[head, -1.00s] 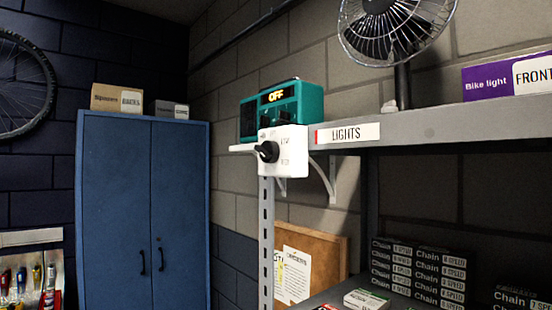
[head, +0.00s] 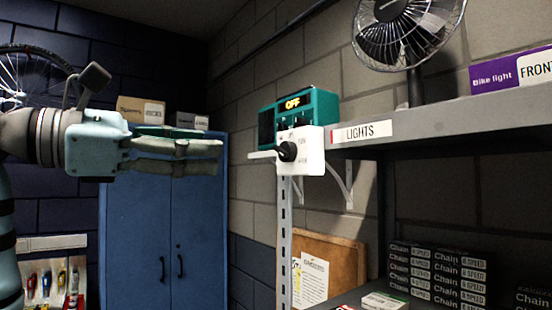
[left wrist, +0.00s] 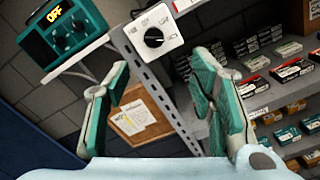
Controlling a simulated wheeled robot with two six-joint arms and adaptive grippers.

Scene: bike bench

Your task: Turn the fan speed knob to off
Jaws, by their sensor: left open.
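The fan speed knob (head: 288,151) is a black dial on a white box (head: 312,160) fixed at the left end of the grey shelf. In the left wrist view the knob (left wrist: 154,38) sits on the white plate, with small labels around it too blurred to read surely. The fan (head: 405,28) stands on the shelf above, to the right. My left gripper (head: 220,157) is left of the knob in the head view, fingers pointing right, apart from it. In the left wrist view its fingers (left wrist: 160,100) are spread and empty, with the knob beyond them. My right gripper is not in view.
A teal radio (head: 310,103) with an "OFF" display stands just behind the knob box. The grey shelf (head: 460,128) carries a LIGHTS label. Chain boxes (head: 437,270) fill the lower shelf. A blue cabinet (head: 140,240) stands at left behind my arm.

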